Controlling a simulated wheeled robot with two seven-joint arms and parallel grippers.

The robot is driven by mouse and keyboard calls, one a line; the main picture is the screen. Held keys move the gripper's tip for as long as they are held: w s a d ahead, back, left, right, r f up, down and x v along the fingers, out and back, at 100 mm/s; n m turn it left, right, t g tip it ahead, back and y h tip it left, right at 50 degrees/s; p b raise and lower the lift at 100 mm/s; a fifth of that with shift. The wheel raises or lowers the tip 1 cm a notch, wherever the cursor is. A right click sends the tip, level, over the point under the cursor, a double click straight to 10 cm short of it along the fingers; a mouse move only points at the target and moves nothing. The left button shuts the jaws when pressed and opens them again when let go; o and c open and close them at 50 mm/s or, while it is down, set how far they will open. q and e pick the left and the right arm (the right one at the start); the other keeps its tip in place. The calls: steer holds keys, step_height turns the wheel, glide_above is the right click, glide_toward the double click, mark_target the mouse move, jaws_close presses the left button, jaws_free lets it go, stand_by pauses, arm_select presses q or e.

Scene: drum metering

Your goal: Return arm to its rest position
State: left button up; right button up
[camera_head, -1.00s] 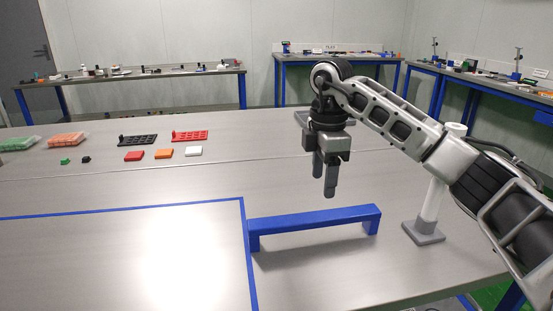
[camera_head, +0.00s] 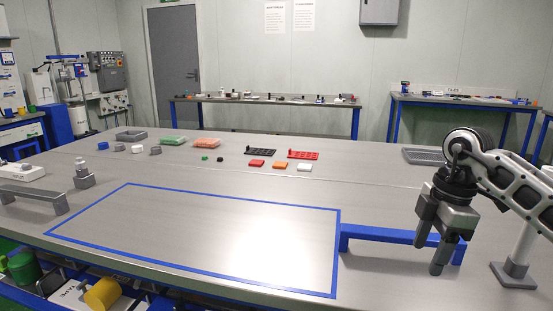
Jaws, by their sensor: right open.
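My right gripper (camera_head: 430,256) hangs at the right of the picture with its fingers pointing down, open and empty. It shows in front of the right part of a blue bridge-shaped bar (camera_head: 378,233) and hides some of it. I cannot tell how high above the table the fingertips are. My right arm comes in from the right edge. My left gripper is not in view.
The metal table (camera_head: 180,262) has a clear area outlined in blue tape. Behind it lie red (camera_head: 256,163), orange (camera_head: 280,165) and white (camera_head: 304,167) blocks, black (camera_head: 261,151) and red (camera_head: 303,154) racks. A white post on a grey base (camera_head: 513,275) stands right.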

steer(key=s+a+f+n+y, duration=0.2)
steer(key=a+f+n+y, duration=0.25)
steer(key=a, duration=0.55)
steer(key=s+a+r+t+y, duration=0.1)
steer(key=s+a+t+y, duration=0.15)
steer(key=a+y, duration=0.55)
steer(key=s+a+r+t+y, duration=0.1)
steer(key=s+a+r+y, duration=0.1)
steer(key=s+a+y, duration=0.5)
steer(key=w+d+f+m+t+h+p, duration=0.1)
steer(key=d+f+m+t+h, duration=0.35)
steer(key=m+t+h, duration=0.35)
steer(key=w+d+f+m+t+h, duration=0.1)
steer(key=d+f+m+t+h, duration=0.2)
steer(key=f+m+t+h, duration=0.5)
steer(key=s+d+f+m+g+h, duration=0.1)
steer(key=s+d+f+m+g, duration=0.2)
steer(key=s+f+g, duration=0.6)
steer(key=shift+s+d+f+p, duration=0.3)
steer(key=shift+s+d+f, duration=0.1)
steer(key=shift+s, duration=0.65)
